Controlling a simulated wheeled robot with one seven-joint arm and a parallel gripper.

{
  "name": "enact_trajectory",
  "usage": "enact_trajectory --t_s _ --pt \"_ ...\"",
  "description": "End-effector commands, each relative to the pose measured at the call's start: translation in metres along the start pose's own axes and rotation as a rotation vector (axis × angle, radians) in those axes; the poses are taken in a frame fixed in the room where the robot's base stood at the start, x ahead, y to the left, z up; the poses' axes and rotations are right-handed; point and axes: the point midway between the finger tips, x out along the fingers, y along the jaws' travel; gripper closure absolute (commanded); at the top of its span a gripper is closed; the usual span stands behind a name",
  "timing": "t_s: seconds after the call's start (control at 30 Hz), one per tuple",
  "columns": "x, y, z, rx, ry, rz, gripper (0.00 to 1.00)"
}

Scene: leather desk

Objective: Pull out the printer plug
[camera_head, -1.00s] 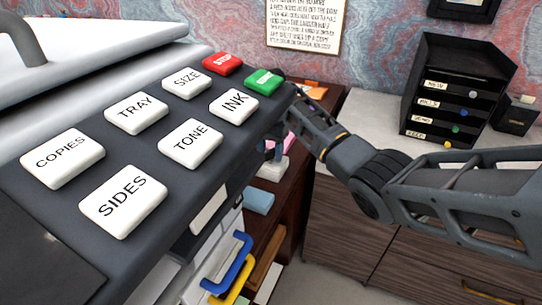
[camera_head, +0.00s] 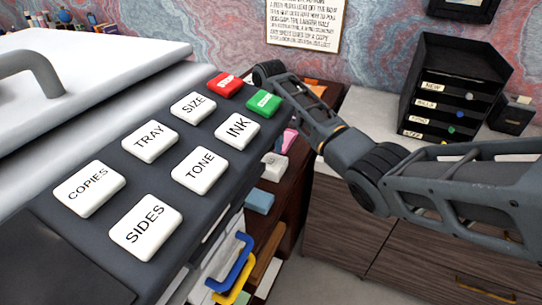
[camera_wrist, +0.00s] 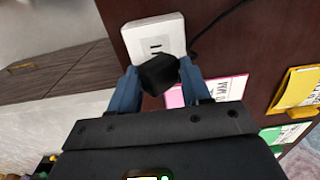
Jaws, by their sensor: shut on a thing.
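In the wrist view, my gripper (camera_wrist: 159,68) has its two blue fingers shut on a black plug (camera_wrist: 158,76). The white wall socket (camera_wrist: 154,36) sits behind it on a dark wood surface. The socket's dark slots show uncovered, and the plug appears held in front of its lower edge, apart from it. The plug's prongs are hidden. A black cord (camera_wrist: 211,26) runs up to the right past the socket. In the head view, the printer (camera_head: 120,165) fills the left side, and my gripper's fingers and the plug are hidden from sight there.
A black tray organizer (camera_head: 455,90) stands on the right counter. Pink (camera_wrist: 228,88) and yellow (camera_wrist: 298,88) cards lie right of the plug.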

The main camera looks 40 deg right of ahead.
Motion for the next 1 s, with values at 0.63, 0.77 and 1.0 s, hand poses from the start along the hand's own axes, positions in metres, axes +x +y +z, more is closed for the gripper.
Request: enact_trajectory --t_s 0.63,0.77,1.0 --pt "-0.020 0.000 0.000 0.001 -0.001 0.000 1.00" --pt "-0.019 0.000 0.000 0.001 -0.001 0.000 1.00" --pt "-0.020 -0.005 0.005 -0.018 0.000 -0.001 1.00"
